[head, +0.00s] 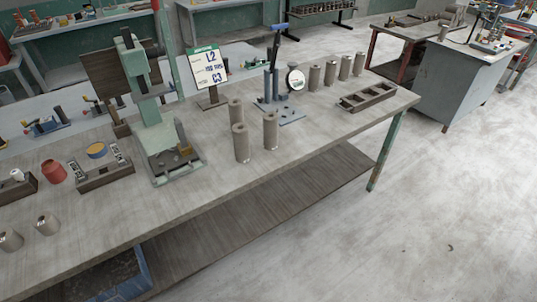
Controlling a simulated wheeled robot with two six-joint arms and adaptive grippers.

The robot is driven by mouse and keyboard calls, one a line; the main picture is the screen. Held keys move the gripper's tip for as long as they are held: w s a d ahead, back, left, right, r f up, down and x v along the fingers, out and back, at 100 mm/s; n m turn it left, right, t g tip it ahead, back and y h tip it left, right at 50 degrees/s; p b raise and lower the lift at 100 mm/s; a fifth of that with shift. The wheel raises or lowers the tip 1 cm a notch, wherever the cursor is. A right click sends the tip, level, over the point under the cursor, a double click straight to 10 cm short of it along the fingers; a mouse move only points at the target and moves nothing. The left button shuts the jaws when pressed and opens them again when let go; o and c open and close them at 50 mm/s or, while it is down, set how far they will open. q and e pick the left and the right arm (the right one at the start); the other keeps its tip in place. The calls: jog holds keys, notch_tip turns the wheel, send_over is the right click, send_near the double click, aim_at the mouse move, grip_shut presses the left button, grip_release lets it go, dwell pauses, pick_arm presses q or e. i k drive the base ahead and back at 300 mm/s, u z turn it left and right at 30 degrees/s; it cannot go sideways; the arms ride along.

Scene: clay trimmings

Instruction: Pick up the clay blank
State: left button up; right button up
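Several grey-brown cylinders that look like clay blanks stand on the long workbench (205,200). Three stand close together in the middle: a front left cylinder (241,143), a front right cylinder (270,130) and a rear cylinder (235,112). A row of similar cylinders (330,74) stands farther back to the right. Two shorter ones, a left cylinder (10,240) and a right cylinder (47,225), are at the near left. I cannot tell which one is the task's blank. Neither of my grippers is in view.
A green press (157,125) stands left of the middle cylinders. Behind them are a sign (206,68) and a blue-handled tool (277,80). A wooden rack (367,97) lies near the right end. A red pot (53,172) is at left. Floor (430,200) to the right is clear.

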aim_at(271, 119)
jog(key=u, duration=0.15)
jog(key=k, duration=0.45)
jog(key=z, duration=1.55)
jog(key=i, duration=1.7)
jog(key=u, duration=0.5)
